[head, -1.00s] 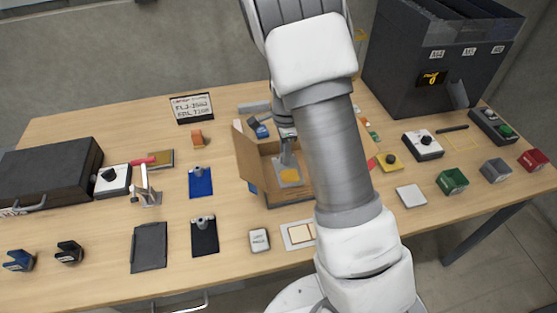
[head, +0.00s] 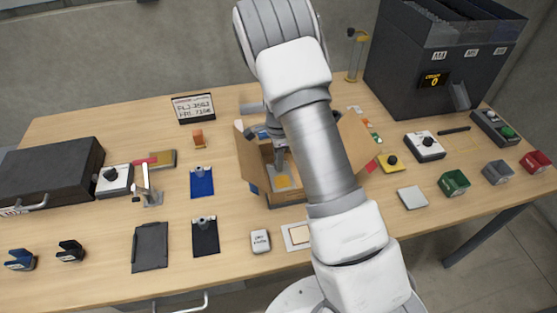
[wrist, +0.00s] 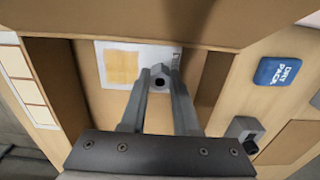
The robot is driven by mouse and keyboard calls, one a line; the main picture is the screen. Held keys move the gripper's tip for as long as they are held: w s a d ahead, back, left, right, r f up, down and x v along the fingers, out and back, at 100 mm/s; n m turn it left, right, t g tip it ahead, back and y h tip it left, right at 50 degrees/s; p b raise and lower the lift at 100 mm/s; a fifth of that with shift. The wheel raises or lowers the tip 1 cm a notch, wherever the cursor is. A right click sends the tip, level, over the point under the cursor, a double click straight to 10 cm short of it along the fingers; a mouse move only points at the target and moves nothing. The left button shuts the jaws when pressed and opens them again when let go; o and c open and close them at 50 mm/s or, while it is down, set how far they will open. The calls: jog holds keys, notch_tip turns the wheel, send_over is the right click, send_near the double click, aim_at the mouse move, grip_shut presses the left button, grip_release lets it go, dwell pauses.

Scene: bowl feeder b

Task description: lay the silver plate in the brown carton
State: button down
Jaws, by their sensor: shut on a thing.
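The silver plate (wrist: 118,62) has a yellowish square on its face and a small grey post with a dark end. In the wrist view my gripper (wrist: 158,84) is shut on that post. In the head view the plate (head: 288,183) shows inside the open brown carton (head: 287,200), low between its walls. My gripper (head: 279,160) reaches down into the carton from above. I cannot tell whether the plate touches the carton's floor. My arm hides the carton's right part.
The carton's left flap (head: 248,155) and right flap (head: 357,145) stand open. A blue dry-pack packet (wrist: 279,71) lies beside the carton. Clipboards (head: 205,236), a white box (head: 260,241) and a yellow block (head: 391,162) are on the table. A dark feeder (head: 430,60) stands at back right.

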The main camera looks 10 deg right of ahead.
jog(key=c, duration=0.7)
grip_release()
jog(key=shift+f, duration=0.1)
jog(key=shift+o, duration=0.2)
notch_tip(320, 180, up, 13)
notch_tip(320, 180, up, 8)
jog(key=n+t, duration=0.1)
jog(key=n, duration=0.2)
send_over(281, 180)
jog(key=s+r+n+t, duration=0.2)
jog(key=s+r+n, duration=0.4)
jog(key=s, duration=0.5)
jog(key=s+r+n+t, duration=0.2)
jog(key=s+r+n, duration=0.4)
jog(key=s+n, duration=0.3)
jog(key=shift+s+d+r+t+p, duration=0.15)
jog(key=shift+s+t+p, duration=0.25)
jog(key=shift+s, duration=0.9)
